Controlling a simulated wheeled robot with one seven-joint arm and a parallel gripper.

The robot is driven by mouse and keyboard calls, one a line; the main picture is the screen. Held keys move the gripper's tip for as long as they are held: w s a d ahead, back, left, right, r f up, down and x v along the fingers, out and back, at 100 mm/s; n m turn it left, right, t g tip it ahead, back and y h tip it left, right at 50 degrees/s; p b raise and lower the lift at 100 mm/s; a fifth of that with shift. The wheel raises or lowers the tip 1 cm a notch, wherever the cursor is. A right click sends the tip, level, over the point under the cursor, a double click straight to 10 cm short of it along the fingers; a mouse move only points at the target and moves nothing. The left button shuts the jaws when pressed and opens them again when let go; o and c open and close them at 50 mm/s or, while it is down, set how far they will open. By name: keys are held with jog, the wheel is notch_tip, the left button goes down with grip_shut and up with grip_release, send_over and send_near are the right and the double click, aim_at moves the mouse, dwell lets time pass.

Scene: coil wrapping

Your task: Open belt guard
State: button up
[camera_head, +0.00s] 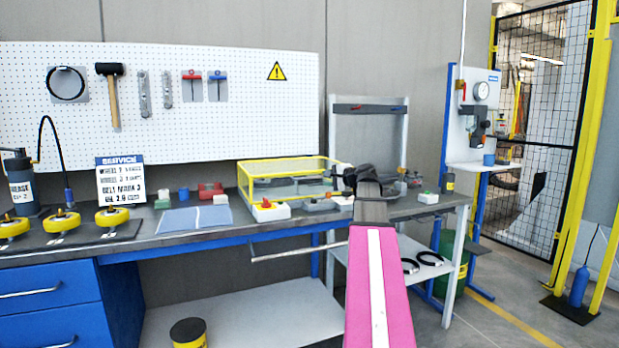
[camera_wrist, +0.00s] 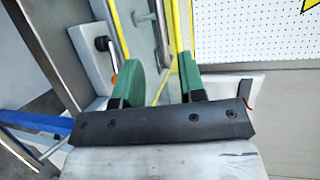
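The belt guard is a clear box with a yellow frame (camera_head: 285,160) on the bench, and its lid looks level and closed. My gripper (camera_head: 346,174) is at the guard's right end in the head view, where my arm hides most of the fingers. In the wrist view, my gripper (camera_wrist: 161,72) has two green finger pads set apart with a gap between them. Yellow bars of the guard (camera_wrist: 184,28) run beyond the fingers there. I see nothing clearly clamped between the pads, and I cannot tell whether either touches the frame.
A white box with a red button (camera_head: 270,210) stands before the guard on the bench (camera_head: 180,240). A grey upright frame (camera_head: 367,108) rises behind my gripper. Yellow wheels (camera_head: 62,220) and a service sign (camera_head: 121,181) are at left. The pegboard (camera_wrist: 270,35) is behind.

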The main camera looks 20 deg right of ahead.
aim_at(310, 178)
jog(key=x, duration=1.1)
jog(key=shift+w+d, duration=0.1)
grip_shut()
